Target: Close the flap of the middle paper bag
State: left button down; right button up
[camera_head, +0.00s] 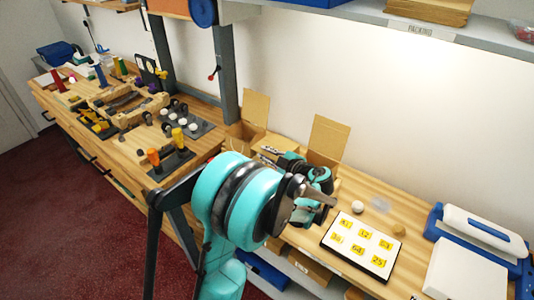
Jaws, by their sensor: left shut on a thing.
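Brown paper bags stand in a row against the wall behind my arm. The left bag has its flap (256,107) standing up, and the right bag has its flap (328,137) standing up. Between them is the middle bag (270,143), of which only a tan upper part shows; its flap does not stand up like the others. My left gripper (267,152) is shut at the middle bag, on what looks like its flap; the exact grip is too small to see. My teal arm hides the bag's lower part.
A white board with yellow number cards (359,243) lies on the counter to the right, near a white ball (358,207). A blue and white device (478,238) stands at the far right. A grey post (226,75) rises left of the bags. Tools crowd the left bench.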

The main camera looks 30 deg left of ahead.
pick_arm(q)
jog(key=shift+f, duration=0.1)
dwell(0.3)
jog(key=c, duration=1.8)
grip_release()
jog(key=shift+a, duration=0.1)
jog(key=shift+o, duration=0.2)
jog(key=v, duration=1.2)
